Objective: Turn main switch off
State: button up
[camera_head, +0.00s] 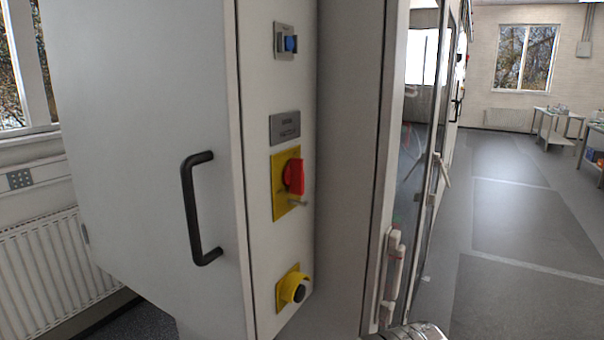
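The main switch (294,176) is a red rotary knob on a yellow plate (279,203), on the narrow front panel of a light grey cabinet. Its red grip stands roughly upright in the picture. A small metallic tab sticks out just below the knob. The switch is unobstructed and nothing touches it. No gripper fingers show. A small silver, rounded part is cut off at the bottom edge, right of the panel; I cannot tell what it is.
A blue button (290,43) and a grey label plate (285,127) are above the switch; a yellow housing with a dark knob (299,293) is below. A black handle (199,210) projects at left. Glass doors with handles stand right. Open floor (520,215) lies further right.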

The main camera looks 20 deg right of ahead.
aim_at(293, 174)
jog(key=u, duration=1.85)
jog(key=k, duration=0.35)
jog(key=z, duration=0.4)
